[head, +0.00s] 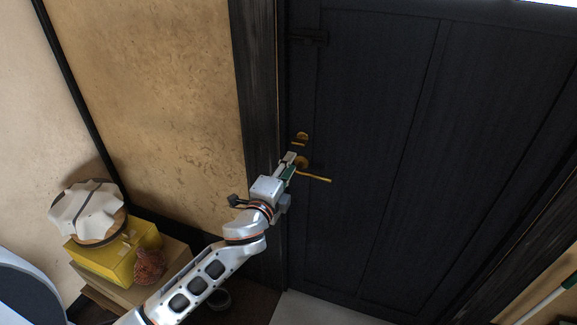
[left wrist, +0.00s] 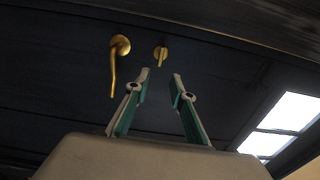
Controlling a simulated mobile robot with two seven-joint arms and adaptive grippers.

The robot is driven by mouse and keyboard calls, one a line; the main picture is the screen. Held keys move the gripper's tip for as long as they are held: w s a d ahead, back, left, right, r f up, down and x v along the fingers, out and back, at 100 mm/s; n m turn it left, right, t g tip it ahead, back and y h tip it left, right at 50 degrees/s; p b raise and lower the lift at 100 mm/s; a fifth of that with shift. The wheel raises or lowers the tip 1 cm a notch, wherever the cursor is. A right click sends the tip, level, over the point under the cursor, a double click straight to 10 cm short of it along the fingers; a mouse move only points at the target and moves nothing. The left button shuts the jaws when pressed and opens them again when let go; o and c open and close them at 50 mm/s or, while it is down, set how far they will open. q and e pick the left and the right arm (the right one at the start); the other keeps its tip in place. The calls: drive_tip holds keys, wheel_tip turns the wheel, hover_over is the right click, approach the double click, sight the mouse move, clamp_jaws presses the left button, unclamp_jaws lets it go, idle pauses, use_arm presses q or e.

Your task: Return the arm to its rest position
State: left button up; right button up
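My left arm reaches up from the bottom of the head view. My left gripper (head: 290,163) is in front of the dark door (head: 375,130), close beside the brass lever handle (head: 316,178). In the left wrist view the two fingers (left wrist: 161,75) stand apart with nothing between them. There the brass handle (left wrist: 113,65) hangs to the left of the fingers, outside the gap. A small brass lock knob (left wrist: 161,53) shows past the fingertips. The door looks closed. My right gripper is not in view.
At the lower left a yellow box (head: 110,262) carries a round, cloth-covered item (head: 88,212); a reddish-brown bumpy object (head: 149,267) sits beside it. A dark door post (head: 259,90) and clay wall (head: 160,100) are left of the door. A pale mat (head: 320,310) lies below.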

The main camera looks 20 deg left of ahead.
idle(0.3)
use_arm(q)
drive_tip(key=s+f+n+g+h, duration=0.1)
drive_tip(key=s+f+n+g, duration=0.6)
drive_tip(key=s+f, duration=2.4)
drive_tip(key=s+n, duration=0.1)
drive_tip(key=n, duration=0.6)
drive_tip(key=shift+s+a+f+n+g, duration=0.15)
drive_tip(key=shift+a+f+n+g, duration=0.05)
drive_tip(key=shift+f+n+g, duration=0.1)
